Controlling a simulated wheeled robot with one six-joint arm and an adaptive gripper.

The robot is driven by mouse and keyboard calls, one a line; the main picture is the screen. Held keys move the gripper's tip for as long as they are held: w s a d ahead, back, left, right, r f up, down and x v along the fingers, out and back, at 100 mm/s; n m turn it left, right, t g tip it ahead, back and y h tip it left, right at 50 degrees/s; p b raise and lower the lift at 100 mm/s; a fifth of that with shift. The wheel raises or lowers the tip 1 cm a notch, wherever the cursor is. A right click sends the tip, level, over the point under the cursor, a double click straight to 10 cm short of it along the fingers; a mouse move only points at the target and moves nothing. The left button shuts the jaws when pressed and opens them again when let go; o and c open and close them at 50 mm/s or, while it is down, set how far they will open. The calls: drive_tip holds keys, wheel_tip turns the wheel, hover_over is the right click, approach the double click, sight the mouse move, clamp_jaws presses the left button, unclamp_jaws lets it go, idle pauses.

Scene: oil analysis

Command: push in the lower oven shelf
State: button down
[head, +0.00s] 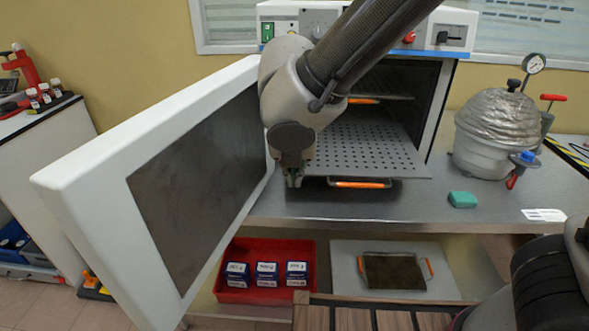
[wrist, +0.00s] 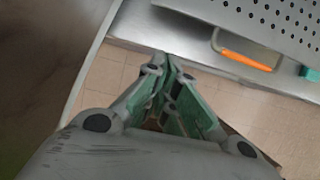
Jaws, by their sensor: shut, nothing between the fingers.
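The oven (head: 440,85) stands on the metal bench with its white door (head: 160,160) swung wide open to the left. The lower shelf (head: 372,150), a perforated grey plate, sticks out of the oven toward me. Its orange-gripped handle (head: 360,183) hangs at the front edge; it also shows in the wrist view (wrist: 245,52). My gripper (head: 293,180) is shut and empty, pointing down near the shelf's front left corner, between the shelf and the door. In the wrist view, my gripper's fingertips (wrist: 168,62) are left of the handle, apart from it. My arm hides part of the oven interior.
An upper shelf with an orange handle (head: 363,100) is inside the oven. A green block (head: 462,199) lies on the bench (head: 410,210) right of the shelf. A foil-covered vessel (head: 497,125) stands further right. A red bin (head: 233,289) with boxes sits below.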

drive_tip(key=w+f, duration=0.7)
drive_tip(key=shift+a, duration=0.1)
drive_tip(key=w, duration=1.9)
drive_tip(key=shift+w+a, duration=0.3)
drive_tip(key=shift+w, duration=0.1)
